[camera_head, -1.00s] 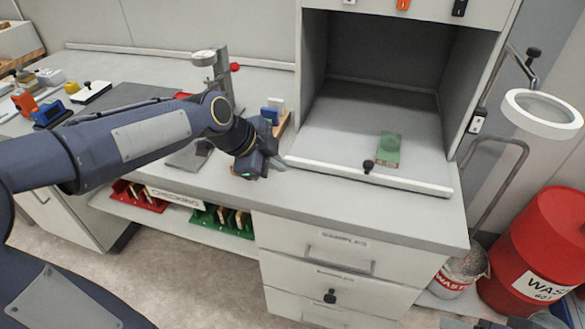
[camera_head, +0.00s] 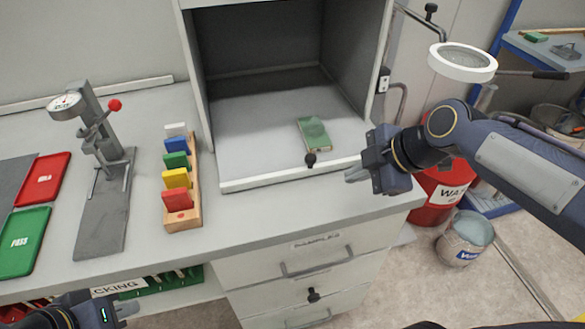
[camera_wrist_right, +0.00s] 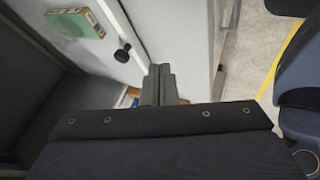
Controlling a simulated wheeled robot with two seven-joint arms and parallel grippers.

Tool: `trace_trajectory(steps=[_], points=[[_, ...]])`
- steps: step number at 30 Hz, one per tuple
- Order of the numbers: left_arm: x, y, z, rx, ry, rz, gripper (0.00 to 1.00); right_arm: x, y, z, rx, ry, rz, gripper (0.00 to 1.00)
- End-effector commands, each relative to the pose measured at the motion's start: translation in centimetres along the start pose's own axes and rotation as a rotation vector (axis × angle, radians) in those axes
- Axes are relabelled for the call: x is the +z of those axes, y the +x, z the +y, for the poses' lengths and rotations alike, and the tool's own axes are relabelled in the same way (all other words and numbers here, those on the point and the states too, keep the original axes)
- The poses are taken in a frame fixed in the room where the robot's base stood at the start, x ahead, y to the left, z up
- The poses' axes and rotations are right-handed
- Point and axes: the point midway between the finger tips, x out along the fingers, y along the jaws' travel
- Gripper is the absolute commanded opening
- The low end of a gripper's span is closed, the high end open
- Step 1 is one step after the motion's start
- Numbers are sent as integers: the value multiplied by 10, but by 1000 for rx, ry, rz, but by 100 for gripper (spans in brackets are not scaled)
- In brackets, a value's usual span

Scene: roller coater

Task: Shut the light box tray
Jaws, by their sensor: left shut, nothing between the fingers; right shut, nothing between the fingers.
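The light box (camera_head: 285,70) is a grey box with an open front, standing on the counter. Its pale tray (camera_head: 240,168) sticks out in front of the opening, with a white front edge and a black knob (camera_head: 310,158). A green sample block (camera_head: 314,133) lies on the tray behind the knob. My right gripper (camera_head: 352,175) is shut and empty, just right of the knob by the tray's front right corner. In the right wrist view its fingers (camera_wrist_right: 160,83) are together, apart from the knob (camera_wrist_right: 122,53). My left gripper (camera_head: 128,311) is shut and low at the bottom left.
A dial gauge stand (camera_head: 98,130) and a wooden rack of coloured blocks (camera_head: 195,195) stand left of the light box. Red (camera_head: 43,180) and green (camera_head: 24,243) trays lie further left. A round magnifier lamp (camera_head: 463,62) hangs at right. Drawers (camera_head: 300,262) are below.

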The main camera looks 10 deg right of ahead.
Motion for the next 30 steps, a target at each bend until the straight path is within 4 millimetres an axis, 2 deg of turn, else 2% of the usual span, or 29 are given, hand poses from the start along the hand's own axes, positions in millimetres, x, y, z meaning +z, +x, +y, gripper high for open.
trace_trajectory(steps=[5, 18, 24, 30], points=[[2, 1, 0, 2, -19, -1, 0, 0, 16, 0, -6, -19, 0, 0], [2, 1, -1, 1, -16, 0, 0, 0, 104, 2, -5, -16, -1, 0], [-2, -6, 2, 1, -16, 1, 0, -1, 114, 29, -2, -17, -1, 0], [-2, -6, 3, 1, -16, 0, 0, -1, 118, 36, 0, -16, 0, 0]])
